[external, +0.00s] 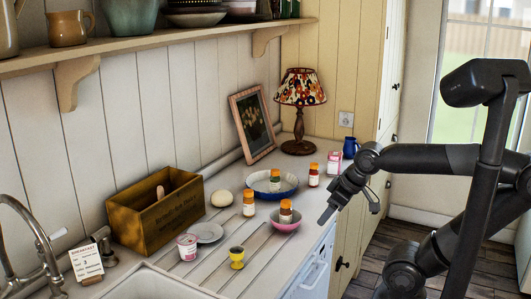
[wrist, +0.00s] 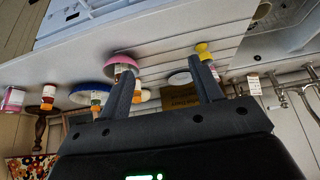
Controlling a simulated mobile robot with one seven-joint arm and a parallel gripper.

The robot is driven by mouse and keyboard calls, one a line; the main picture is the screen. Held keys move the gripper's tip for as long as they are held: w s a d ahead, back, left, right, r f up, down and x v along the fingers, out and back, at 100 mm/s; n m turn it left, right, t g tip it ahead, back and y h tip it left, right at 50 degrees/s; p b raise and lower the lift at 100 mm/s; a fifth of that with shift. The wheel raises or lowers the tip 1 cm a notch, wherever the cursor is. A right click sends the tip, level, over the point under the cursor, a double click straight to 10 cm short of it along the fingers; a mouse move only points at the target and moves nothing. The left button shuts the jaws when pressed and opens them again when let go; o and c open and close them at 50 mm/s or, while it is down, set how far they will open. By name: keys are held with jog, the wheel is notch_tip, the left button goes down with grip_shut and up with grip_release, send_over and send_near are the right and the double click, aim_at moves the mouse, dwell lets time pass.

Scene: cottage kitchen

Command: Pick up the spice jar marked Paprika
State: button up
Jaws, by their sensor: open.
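Several spice jars with orange caps stand on the counter, their labels too small to read, so I cannot tell which is Paprika. One jar (external: 249,205) stands on the bare counter. One jar (external: 286,212) is in a pink bowl (external: 285,226). One jar (external: 275,180) is in a blue-rimmed dish (external: 259,187). Another jar (external: 313,177) stands further back, right of the dish; a jar also shows at left in the upside-down wrist view (wrist: 48,97). My gripper (external: 350,208) is open and empty, right of the pink bowl near the counter's front edge.
A wooden crate (external: 155,222), white saucer (external: 209,232), pink-and-white tub (external: 187,247), yellow egg cup (external: 237,258) and pale round object (external: 222,198) are left of the jars.

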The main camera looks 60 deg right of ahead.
jog(key=shift+o, duration=0.4)
jog(key=w+d+r+h, duration=0.1)
jog(key=w+d+r, duration=0.3)
jog(key=w+d, duration=0.45)
jog(key=m+g, duration=0.1)
jog(key=m, duration=0.1)
send_near(314, 173)
jog(key=d, duration=0.2)
jog(key=x, duration=0.5)
jog(key=shift+w+a+f, duration=0.3)
jog(key=shift+f, duration=0.05)
jog(key=x, duration=0.5)
jog(key=shift+w+d+f, duration=0.15)
jog(key=shift+d+f, duration=0.1)
